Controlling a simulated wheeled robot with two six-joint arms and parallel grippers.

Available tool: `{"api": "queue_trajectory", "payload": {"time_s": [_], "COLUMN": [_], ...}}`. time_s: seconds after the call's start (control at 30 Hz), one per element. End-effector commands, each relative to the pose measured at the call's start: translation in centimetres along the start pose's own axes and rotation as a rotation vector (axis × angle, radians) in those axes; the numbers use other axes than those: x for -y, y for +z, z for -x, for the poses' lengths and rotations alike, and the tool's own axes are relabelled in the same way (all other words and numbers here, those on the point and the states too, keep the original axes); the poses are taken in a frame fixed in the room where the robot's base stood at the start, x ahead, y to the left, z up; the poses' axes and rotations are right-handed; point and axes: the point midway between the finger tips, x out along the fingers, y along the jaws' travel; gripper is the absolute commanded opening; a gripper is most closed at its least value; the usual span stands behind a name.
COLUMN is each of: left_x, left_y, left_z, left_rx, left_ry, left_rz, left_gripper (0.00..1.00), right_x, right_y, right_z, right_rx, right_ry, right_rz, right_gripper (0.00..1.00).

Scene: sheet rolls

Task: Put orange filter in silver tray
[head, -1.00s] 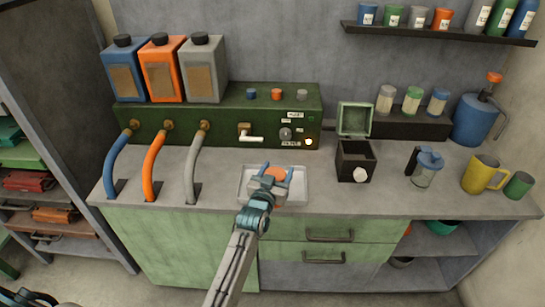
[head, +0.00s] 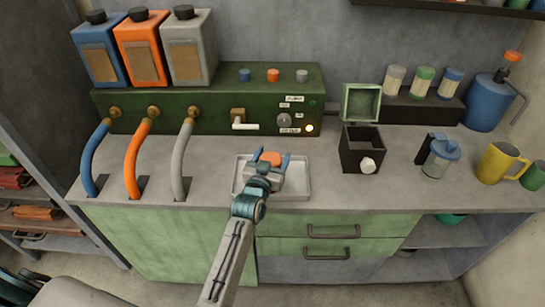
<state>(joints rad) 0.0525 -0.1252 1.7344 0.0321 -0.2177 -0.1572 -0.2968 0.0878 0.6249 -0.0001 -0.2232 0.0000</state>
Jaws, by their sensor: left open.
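The silver tray (head: 299,180) lies on the grey counter in front of the green machine. The orange filter (head: 271,158) shows its orange top at the tray, between the fingers of my left gripper (head: 270,163). Its lower part is mostly hidden by the gripper, so I cannot tell whether it rests on the tray floor. My left gripper is open, with one blue finger on each side of the orange top. My left arm reaches up from the bottom and covers part of the tray's front. My right gripper is not in view.
The green machine (head: 210,100) with hoses and canisters stands behind and left. An open dark box (head: 360,150) is right of the tray.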

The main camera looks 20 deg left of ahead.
Motion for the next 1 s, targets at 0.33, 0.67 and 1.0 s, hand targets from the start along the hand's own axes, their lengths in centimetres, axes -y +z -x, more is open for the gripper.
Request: {"api": "queue_trajectory", "payload": {"time_s": [0.33,0.67,1.0], "left_x": [0.0,0.0,0.0], "left_y": [0.0,0.3,0.2], "left_z": [0.0,4.3,10.6], "left_rx": [-0.001,0.000,0.000], "left_ry": [0.000,-0.001,0.000], "left_rz": [0.000,0.003,0.002], "left_gripper": [0.83,0.83,0.83], "right_x": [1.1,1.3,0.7], "right_y": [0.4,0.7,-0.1], "right_z": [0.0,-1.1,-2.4], "right_rx": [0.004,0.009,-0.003], "right_ry": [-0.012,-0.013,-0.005], "right_rz": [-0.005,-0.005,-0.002], "right_gripper": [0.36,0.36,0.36]}}
